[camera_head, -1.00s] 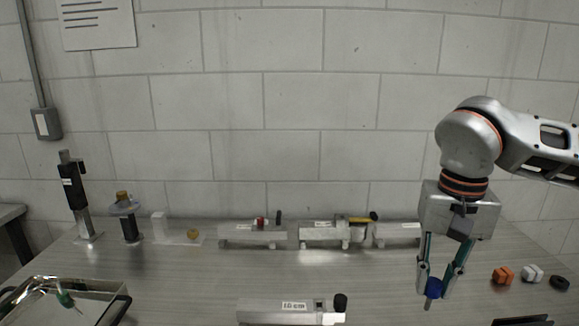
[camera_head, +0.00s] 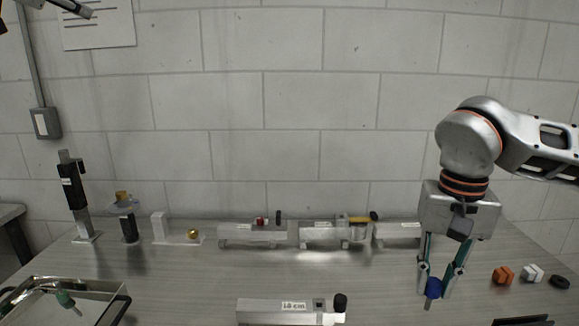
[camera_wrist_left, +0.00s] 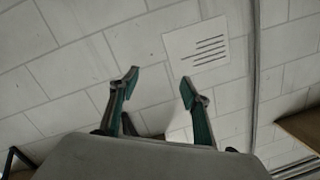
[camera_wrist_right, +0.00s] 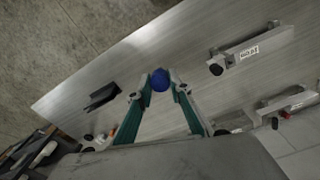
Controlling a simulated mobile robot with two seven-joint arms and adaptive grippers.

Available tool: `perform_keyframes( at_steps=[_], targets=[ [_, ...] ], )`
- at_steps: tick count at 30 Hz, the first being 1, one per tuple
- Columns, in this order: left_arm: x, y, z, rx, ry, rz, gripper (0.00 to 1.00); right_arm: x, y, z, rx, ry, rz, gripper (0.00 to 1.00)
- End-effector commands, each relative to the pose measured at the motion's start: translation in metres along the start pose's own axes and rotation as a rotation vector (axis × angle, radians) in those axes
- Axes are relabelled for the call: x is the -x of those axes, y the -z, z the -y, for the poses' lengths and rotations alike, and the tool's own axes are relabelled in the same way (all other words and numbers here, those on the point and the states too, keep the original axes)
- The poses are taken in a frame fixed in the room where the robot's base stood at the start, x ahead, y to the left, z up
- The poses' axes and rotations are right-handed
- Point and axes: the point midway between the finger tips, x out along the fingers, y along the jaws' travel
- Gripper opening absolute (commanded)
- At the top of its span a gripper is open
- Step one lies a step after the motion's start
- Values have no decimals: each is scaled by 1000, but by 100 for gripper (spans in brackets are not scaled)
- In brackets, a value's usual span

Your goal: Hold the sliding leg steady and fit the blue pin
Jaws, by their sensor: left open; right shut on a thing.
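My right gripper (camera_head: 436,284) is shut on the blue pin (camera_head: 434,289), a round blue head with a short grey shaft pointing down, above the right part of the table. The blue head also shows between the fingertips in the right wrist view (camera_wrist_right: 160,80). An aluminium trailer piece (camera_head: 285,312) with a label and a black knob (camera_head: 340,302) lies at the front middle, left of the right gripper. I cannot tell for sure whether it is the sliding leg. My left gripper (camera_wrist_left: 158,78) is open and empty in the left wrist view, facing the wall.
Several aluminium pieces (camera_head: 252,236) stand along the back of the table. A tray (camera_head: 100,287) with a green-headed pin (camera_head: 65,299) is at front left. Orange (camera_head: 503,275) and white (camera_head: 532,273) blocks and a black ring (camera_head: 559,282) lie at right.

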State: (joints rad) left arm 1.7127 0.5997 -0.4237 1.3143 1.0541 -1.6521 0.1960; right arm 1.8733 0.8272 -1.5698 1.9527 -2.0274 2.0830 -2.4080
Motion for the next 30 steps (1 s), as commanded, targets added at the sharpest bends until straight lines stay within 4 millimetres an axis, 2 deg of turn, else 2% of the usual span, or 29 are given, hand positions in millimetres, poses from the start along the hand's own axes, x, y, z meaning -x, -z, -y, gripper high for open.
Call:
perform_keyframes(
  at_steps=[1, 6, 15, 23, 30],
  targets=[
    [-8, -4, -23, -24, -38, 20, 47, 0, 0, 0, 0, 0, 0, 1],
    [-30, -19, -95, -103, -167, 84, 47, 0, 0, 0, 0, 0, 0, 1],
    [-49, -60, -221, -252, -397, 202, 47, 0, 0, 0, 0, 0, 0, 1],
    [-47, -108, -329, -392, -605, 309, 47, 0, 0, 0, 0, 0, 0, 1],
    [-28, -160, -421, -531, -804, 410, 47, 0, 0, 0, 0, 0, 0, 1]
  ],
)
